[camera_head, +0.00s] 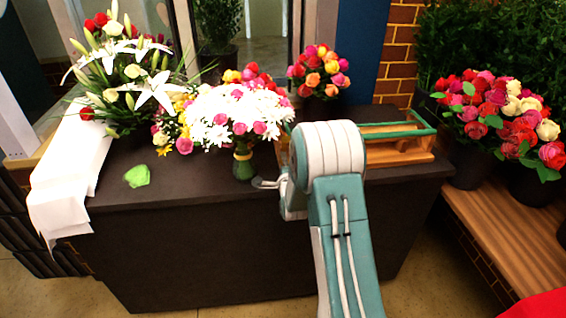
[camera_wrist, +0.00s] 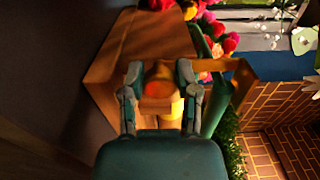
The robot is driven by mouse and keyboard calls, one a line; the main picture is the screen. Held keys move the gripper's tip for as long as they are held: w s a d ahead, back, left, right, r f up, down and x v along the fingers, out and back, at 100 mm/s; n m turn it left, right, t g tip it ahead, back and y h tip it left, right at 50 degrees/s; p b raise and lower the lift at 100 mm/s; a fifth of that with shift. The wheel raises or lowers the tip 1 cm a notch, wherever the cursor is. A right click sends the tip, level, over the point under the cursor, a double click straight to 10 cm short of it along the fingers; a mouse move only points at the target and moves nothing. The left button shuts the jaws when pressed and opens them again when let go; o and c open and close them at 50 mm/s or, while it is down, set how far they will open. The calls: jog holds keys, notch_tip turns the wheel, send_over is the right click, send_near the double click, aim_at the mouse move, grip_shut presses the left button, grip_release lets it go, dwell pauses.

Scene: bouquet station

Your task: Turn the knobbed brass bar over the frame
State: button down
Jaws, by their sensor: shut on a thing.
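The wooden frame (camera_head: 405,153) stands at the right end of the dark counter, with green rails along its top. A brass-coloured bar (camera_head: 388,133) runs across it; my arm covers its left part. In the wrist view my gripper (camera_wrist: 159,78) has its two fingers on either side of an orange-yellow piece (camera_wrist: 160,90), which looks like the bar's knobbed end, and is shut on it. The frame's wooden side (camera_wrist: 125,50) is just beyond. A green rail (camera_wrist: 216,105) passes right of the fingers. In the head view the fingertips are hidden behind my arm.
A white bouquet in a green vase (camera_head: 243,163) stands close left of my arm. A mixed rose bouquet (camera_head: 320,72) stands behind the frame. A white cloth (camera_head: 68,175) and a green piece (camera_head: 137,176) lie left. Rose buckets (camera_head: 470,160) stand on a wooden bench at right.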

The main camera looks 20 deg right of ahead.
jog(key=shift+c, duration=1.7)
grip_release()
jog(key=shift+d+f, duration=0.1)
jog(key=shift+f, duration=0.1)
jog(key=v, duration=1.2)
jog(key=shift+r, duration=0.15)
